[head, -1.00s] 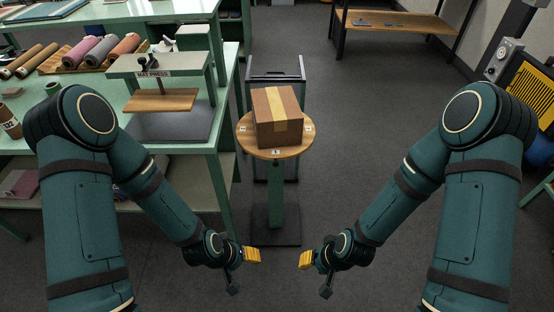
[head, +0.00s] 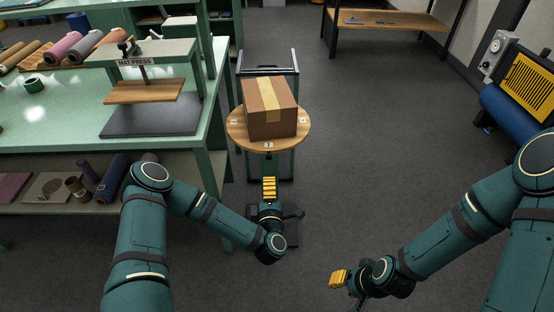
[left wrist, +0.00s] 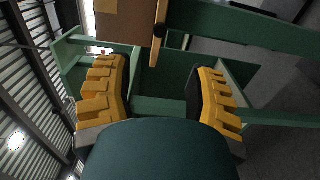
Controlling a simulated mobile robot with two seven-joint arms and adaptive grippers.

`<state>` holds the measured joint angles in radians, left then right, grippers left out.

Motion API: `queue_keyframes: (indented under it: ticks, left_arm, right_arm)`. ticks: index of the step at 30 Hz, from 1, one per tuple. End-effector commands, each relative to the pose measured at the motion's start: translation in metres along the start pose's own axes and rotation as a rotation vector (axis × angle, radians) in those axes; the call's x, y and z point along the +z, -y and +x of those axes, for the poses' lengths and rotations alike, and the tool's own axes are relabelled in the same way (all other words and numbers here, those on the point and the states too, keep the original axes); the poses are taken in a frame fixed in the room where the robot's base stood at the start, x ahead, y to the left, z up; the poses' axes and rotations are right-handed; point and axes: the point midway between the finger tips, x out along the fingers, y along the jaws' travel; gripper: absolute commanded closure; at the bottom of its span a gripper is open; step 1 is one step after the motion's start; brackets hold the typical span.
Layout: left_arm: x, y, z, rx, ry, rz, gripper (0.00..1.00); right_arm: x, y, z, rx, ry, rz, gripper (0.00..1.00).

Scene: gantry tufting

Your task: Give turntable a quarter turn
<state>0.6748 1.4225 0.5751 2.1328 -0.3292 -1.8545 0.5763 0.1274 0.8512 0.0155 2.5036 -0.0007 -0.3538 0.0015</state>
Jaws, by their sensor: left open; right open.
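The turntable (head: 235,131) is a round wooden disc on a green pedestal, with small white numbered tags on its rim. A brown cardboard box (head: 269,117) with a tan tape strip sits on it. My left gripper (head: 269,181) is open and empty in front of and below the disc's near edge, apart from it. In the left wrist view, its yellow fingers (left wrist: 160,90) are spread wide, with the disc's edge (left wrist: 158,35) and the box (left wrist: 122,20) beyond them. My right gripper (head: 333,279) is open and empty, low and right of the turntable.
A green bench with a mat press (head: 150,62) stands close on the left of the turntable. The floor to the right is clear up to a yellow-grilled machine (head: 527,82).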

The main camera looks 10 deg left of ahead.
Motion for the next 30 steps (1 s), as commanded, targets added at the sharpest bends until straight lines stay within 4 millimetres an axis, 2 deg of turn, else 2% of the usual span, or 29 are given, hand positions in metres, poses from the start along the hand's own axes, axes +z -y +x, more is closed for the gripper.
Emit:
queue_keyframes:
  ticks: [5,19,24,30]
  left_arm:
    - [0.0,-0.001,0.022,0.004,-0.001,0.002,0.45]
    - [0.0,0.0,0.11,0.001,0.001,0.005,0.45]
    - [0.001,0.0,0.128,0.0,0.004,0.004,0.45]
    - [0.002,0.0,0.135,-0.001,0.005,0.004,0.45]
  right_arm:
    - [0.0,-0.001,0.003,0.0,-0.001,-0.001,0.64]
    - [-0.002,-0.006,0.017,0.0,-0.009,-0.001,0.64]
    - [-0.002,-0.007,0.019,0.001,-0.01,-0.001,0.64]
    - [-0.003,-0.007,0.02,0.001,-0.011,-0.001,0.64]
